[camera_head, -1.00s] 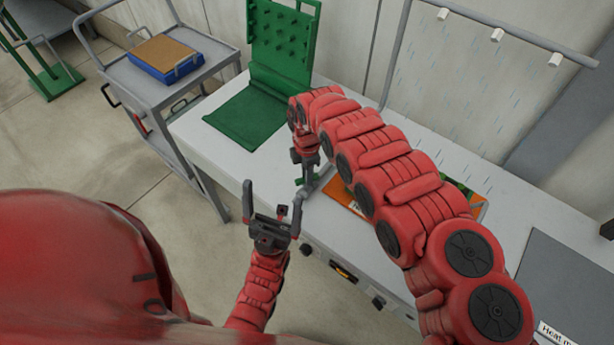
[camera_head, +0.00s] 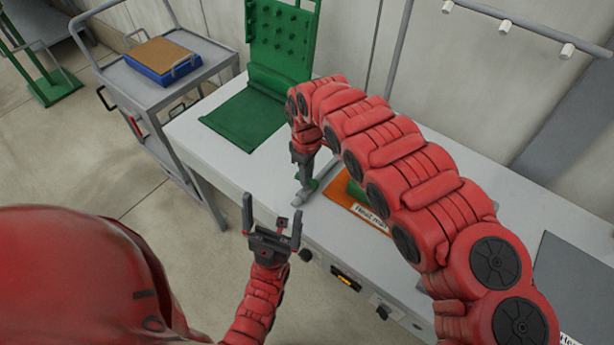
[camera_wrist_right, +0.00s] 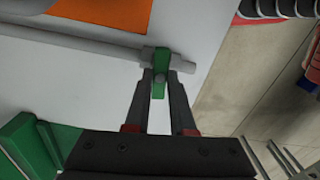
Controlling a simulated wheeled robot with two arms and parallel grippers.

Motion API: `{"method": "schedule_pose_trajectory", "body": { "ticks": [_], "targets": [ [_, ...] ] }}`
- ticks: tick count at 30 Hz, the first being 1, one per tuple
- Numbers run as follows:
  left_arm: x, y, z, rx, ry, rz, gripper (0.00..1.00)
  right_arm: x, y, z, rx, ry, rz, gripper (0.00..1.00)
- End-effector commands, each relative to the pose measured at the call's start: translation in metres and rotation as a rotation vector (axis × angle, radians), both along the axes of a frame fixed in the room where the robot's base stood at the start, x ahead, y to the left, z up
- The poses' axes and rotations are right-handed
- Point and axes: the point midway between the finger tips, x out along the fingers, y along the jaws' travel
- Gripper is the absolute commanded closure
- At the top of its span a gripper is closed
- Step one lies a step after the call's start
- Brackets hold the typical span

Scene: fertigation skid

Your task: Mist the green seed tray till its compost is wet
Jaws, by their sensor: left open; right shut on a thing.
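My right gripper (camera_head: 304,182) is shut on a green valve handle (camera_wrist_right: 159,75) on a grey pipe (camera_wrist_right: 85,36) at the bench's front edge. In the right wrist view the handle sits between the fingertips, across the pipe. A green thing (camera_head: 356,192), perhaps the seed tray's edge, shows on the orange mat (camera_head: 345,205); my right arm hides most of it, and no compost is in view. White nozzles (camera_head: 506,27) hang from a rail above the bench, with no spray showing. My left gripper (camera_head: 272,208) is open and empty in front of the bench.
A green pegged board (camera_head: 283,40) and a green mat (camera_head: 243,118) are at the bench's far left. A grey cart (camera_head: 190,87) holding a blue tray (camera_head: 163,69) stands left of it. A dark grey mat (camera_head: 575,275) lies at right. The bench's front has controls (camera_head: 345,280).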

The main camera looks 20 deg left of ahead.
Motion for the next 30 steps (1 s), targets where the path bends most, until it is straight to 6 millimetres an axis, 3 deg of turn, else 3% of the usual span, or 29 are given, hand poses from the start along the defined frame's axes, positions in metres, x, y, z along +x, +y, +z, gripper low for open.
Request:
{"method": "schedule_pose_trajectory", "body": {
  "ticks": [10, 26, 27, 30],
  "targets": [
    [0.0000, 0.0000, -0.0082, 0.000, 0.000, 0.000, 0.00, 0.0008, 0.0000, 0.0000, 0.000, -0.002, -0.136, 1.00],
    [0.0000, 0.0000, -0.0088, 0.000, 0.000, 0.000, 0.00, 0.0006, 0.0002, 0.0006, 0.000, -0.002, -0.160, 1.00],
    [0.0001, 0.0000, -0.0088, 0.000, 0.000, 0.000, 0.00, 0.0006, 0.0002, 0.0006, 0.001, -0.002, -0.160, 0.74],
    [0.0000, 0.0000, -0.0088, 0.000, 0.000, 0.000, 0.00, 0.0006, 0.0002, 0.0005, 0.001, -0.001, -0.159, 0.56]
  ]
}}
